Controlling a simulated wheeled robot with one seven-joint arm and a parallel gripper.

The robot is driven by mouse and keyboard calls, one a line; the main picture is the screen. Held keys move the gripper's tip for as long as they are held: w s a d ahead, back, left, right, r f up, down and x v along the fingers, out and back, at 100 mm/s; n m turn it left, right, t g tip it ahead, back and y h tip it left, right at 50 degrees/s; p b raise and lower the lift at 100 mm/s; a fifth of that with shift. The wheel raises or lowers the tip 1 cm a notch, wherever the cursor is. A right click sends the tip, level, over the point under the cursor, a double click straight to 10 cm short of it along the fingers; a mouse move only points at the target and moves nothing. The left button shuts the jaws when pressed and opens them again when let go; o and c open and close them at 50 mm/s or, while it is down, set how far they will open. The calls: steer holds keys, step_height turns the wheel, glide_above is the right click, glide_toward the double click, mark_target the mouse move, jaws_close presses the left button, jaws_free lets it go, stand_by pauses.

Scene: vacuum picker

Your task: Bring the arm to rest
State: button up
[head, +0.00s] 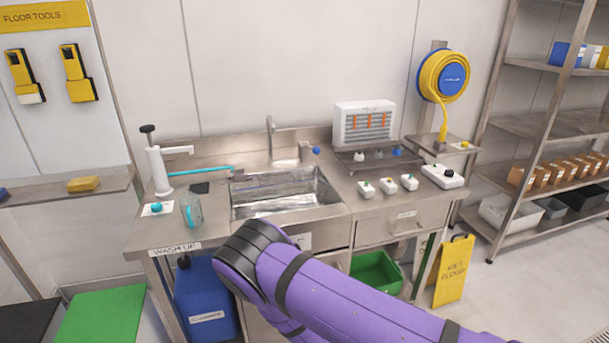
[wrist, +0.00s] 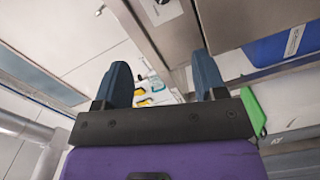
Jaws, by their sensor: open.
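My purple arm (head: 335,295) reaches in from the lower right of the head view and bends in front of the steel wash-up counter (head: 225,223). Its end is hidden in the head view, below and behind the bend. In the wrist view my gripper (wrist: 162,82) shows two dark blue-grey fingers standing well apart. Nothing is between the fingers close up; only distant white and yellow things show through the gap.
The counter holds a sink (head: 285,192), a white pump (head: 158,170) and a glass beaker (head: 192,211). A blue canister (head: 205,300) and a green bin (head: 375,272) sit below. A yellow floor sign (head: 453,271) stands right, before shelves (head: 545,125).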

steer(key=w+d+r+m+g+h, duration=0.1)
steer(key=w+r+m+g+h, duration=0.1)
steer(key=w+r+m, duration=0.5)
steer(key=w+d+r+m+g+h, duration=0.1)
steer(key=w+r+m+g+h, duration=0.15)
steer(key=r, duration=0.85)
steer(key=s+d+r+m+g+y, duration=0.15)
steer(key=d+r, duration=0.25)
steer(key=r, duration=0.6)
steer(key=s+d+r+m+g+y, duration=0.15)
steer(key=d+r, duration=0.25)
steer(key=r, duration=0.5)
steer(key=s+d+r+m+g, duration=0.1)
steer(key=s+d+r, duration=0.4)
steer(key=s+r, duration=0.2)
steer(key=s+d+r+m+g, duration=0.1)
steer(key=s+d+r+m, duration=0.1)
steer(key=s+d+r, duration=0.4)
steer(key=s+d+r+m+g+h, duration=0.1)
steer(key=s+d+r, duration=0.1)
steer(key=s, duration=0.7)
steer(key=s+d+r+m+g+h, duration=0.1)
steer(key=s+d+r, duration=0.2)
steer(key=s, duration=0.7)
steer(key=shift+d+r+h, duration=0.15)
steer(key=shift+h, duration=0.2)
